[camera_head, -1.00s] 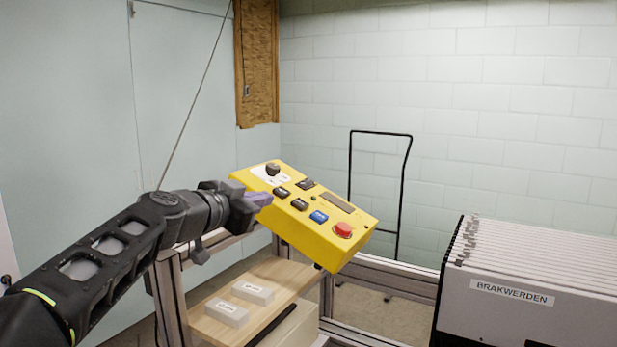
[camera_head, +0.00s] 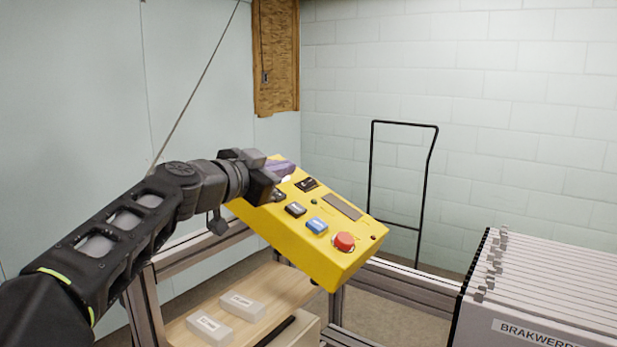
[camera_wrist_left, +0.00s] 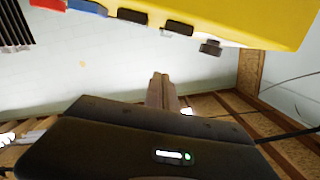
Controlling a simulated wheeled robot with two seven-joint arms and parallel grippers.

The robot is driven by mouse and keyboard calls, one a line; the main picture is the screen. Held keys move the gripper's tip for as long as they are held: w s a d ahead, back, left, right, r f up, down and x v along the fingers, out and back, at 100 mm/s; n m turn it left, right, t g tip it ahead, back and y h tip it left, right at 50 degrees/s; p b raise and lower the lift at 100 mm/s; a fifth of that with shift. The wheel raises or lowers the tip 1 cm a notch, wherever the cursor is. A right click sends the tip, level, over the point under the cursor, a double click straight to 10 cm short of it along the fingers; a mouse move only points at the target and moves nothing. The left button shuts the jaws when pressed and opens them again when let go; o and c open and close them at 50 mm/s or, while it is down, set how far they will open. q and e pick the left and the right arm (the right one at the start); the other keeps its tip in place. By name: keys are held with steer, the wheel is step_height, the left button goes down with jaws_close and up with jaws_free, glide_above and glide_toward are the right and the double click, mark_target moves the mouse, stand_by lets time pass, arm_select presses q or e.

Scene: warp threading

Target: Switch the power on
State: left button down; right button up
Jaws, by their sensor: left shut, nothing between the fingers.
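The yellow control box (camera_head: 310,252) is mounted tilted on a metal frame. Its face bears a red mushroom button (camera_head: 344,241), a blue button (camera_head: 317,225) and several black buttons. My left gripper (camera_head: 281,169) is shut and empty at the box's upper left end, in front of the white-labelled area, and it hides the black rotary knob in the head view. In the left wrist view the knob (camera_wrist_left: 210,47) shows on the yellow box (camera_wrist_left: 270,22), a little apart from my closed fingers (camera_wrist_left: 160,90). Contact with the box cannot be told in the head view.
A wooden shelf (camera_head: 285,290) with two light labelled blocks (camera_head: 208,330) sits below the box. Metal frame rails (camera_head: 415,282) run to the right. A stack of panels (camera_head: 550,290) stands at the right, and a black hoop handle (camera_head: 423,190) stands by the wall.

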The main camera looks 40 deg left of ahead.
arm_select(q)
steer(key=shift+w+p, duration=0.35)
steer(key=shift+w, duration=0.45)
steer(key=p, duration=0.3)
glide_above(307, 187)
steer(key=s+d, duration=0.1)
steer(key=d, duration=0.1)
steer(key=shift+s+a+f, duration=0.15)
steer(key=shift+a+f, duration=0.1)
steer(key=shift+f, duration=0.1)
steer(key=f, duration=0.1)
steer(key=w+a+f, duration=0.1)
steer(key=f, duration=0.1)
steer(key=shift+w+a+f, duration=0.1)
steer(key=shift+w, duration=0.05)
steer(key=shift+a+f, duration=0.2)
steer(key=shift+f, duration=0.25)
